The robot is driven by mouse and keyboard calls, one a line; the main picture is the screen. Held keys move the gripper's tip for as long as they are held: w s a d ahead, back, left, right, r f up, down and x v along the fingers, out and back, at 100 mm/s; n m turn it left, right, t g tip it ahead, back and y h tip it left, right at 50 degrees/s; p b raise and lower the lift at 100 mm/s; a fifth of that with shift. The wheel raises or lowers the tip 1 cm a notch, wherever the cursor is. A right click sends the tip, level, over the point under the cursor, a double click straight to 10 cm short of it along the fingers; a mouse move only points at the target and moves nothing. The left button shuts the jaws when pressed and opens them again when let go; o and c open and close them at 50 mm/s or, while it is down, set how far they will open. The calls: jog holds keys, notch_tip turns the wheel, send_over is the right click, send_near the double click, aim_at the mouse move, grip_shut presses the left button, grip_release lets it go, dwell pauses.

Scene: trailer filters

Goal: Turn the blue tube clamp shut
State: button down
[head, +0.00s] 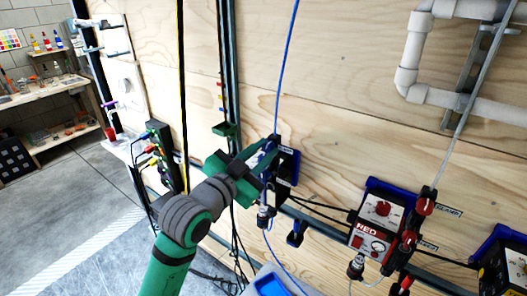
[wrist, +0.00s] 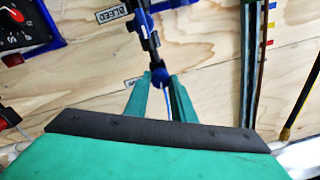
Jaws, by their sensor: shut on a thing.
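The blue tube clamp (wrist: 159,76) is a small round blue knob on a dark bracket against the plywood wall. It sits between the two green fingertips of my gripper (wrist: 158,88) in the wrist view. The jaws are shut on it. In the head view my gripper (head: 266,160) reaches the blue unit on the wall, and its fingers hide most of the clamp. The thin blue tube (head: 285,67) comes down from above to this spot. A piece of the tube also shows between the fingers in the wrist view (wrist: 167,103). How far the clamp is turned cannot be told.
A red-labelled control box (head: 381,218) with red clamps (head: 425,200) is to the right. A yellow-labelled box (head: 503,265) is at the lower right edge. White pipes (head: 408,80) run at the upper right. Black cables hang below my gripper. Open floor (head: 60,190) lies left.

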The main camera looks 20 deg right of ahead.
jog(key=m, duration=0.5)
jog(key=shift+f+m, duration=0.1)
jog(key=shift+m, duration=0.2)
jog(key=m, duration=0.2)
jog(key=shift+m, duration=0.4)
jog(key=m, duration=0.3)
jog(key=shift+f+m, duration=0.1)
jog(key=shift+m, duration=0.2)
jog(key=shift+m+h, duration=0.3)
jog(key=shift+m, duration=1.7)
jog(key=shift+f, duration=0.1)
jog(key=c, duration=1.5)
grip_release()
jog(key=shift+a, duration=0.1)
